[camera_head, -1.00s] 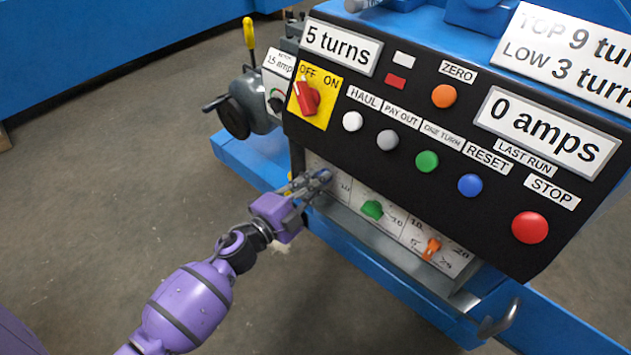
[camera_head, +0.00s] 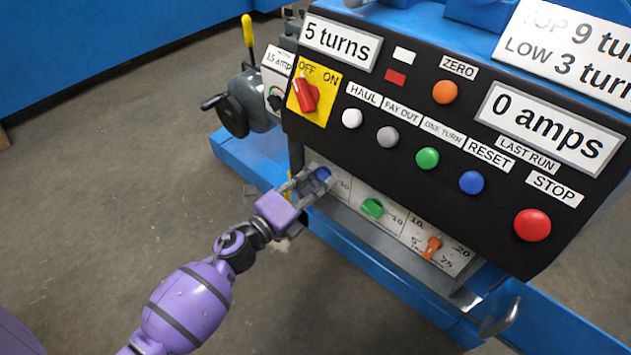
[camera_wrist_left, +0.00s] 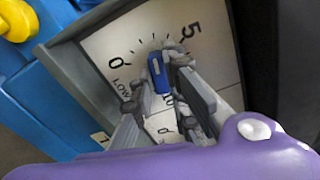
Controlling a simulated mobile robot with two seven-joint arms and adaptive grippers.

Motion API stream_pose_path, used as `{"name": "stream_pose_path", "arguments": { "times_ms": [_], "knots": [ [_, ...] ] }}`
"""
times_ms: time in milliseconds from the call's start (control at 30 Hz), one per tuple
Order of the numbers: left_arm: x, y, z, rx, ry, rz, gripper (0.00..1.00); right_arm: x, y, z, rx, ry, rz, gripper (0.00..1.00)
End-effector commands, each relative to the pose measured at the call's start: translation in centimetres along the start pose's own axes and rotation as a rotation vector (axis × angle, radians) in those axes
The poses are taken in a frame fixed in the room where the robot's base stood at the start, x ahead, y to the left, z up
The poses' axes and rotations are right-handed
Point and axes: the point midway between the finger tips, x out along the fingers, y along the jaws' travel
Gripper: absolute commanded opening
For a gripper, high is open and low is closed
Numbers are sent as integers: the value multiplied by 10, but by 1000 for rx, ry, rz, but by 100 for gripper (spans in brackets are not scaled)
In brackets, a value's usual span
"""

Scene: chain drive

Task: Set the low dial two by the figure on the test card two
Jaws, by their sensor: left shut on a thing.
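The low dial is a blue knob (camera_head: 322,174) on a white scale plate under the left end of the black panel. In the left wrist view the blue knob (camera_wrist_left: 158,75) sits on a scale marked 0, 5 and 10, with "LOW" beside the 0. Its white mark lies between 0 and 5. My left gripper (camera_head: 312,180) is shut on the knob, with a finger on either side; it also shows in the left wrist view (camera_wrist_left: 162,88). The white card (camera_head: 570,55) at top right reads "TOP 9" and "LOW 3" turns, cut off. My right gripper is not in view.
A green dial (camera_head: 372,208) and an orange dial (camera_head: 432,247) sit right of the blue one. Above are several push buttons, including a red STOP button (camera_head: 532,225), and a red OFF/ON switch (camera_head: 305,95). Displays read "5 turns" (camera_head: 341,42) and "0 amps" (camera_head: 547,127).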

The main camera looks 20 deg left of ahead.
Motion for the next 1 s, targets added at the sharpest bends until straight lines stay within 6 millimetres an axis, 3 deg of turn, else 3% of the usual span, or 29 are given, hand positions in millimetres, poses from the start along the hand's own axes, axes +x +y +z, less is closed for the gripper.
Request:
{"name": "stream_pose_path", "arguments": {
  "times_ms": [567,600,700,1000],
  "knots": [
    [0,0,1,31,-1,1,0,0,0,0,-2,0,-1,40],
    [0,0,1,30,-1,1,19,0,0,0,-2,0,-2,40],
    [0,0,1,30,-1,1,32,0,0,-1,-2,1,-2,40],
    [-1,0,0,30,0,1,33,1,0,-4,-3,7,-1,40]
  ]
}}
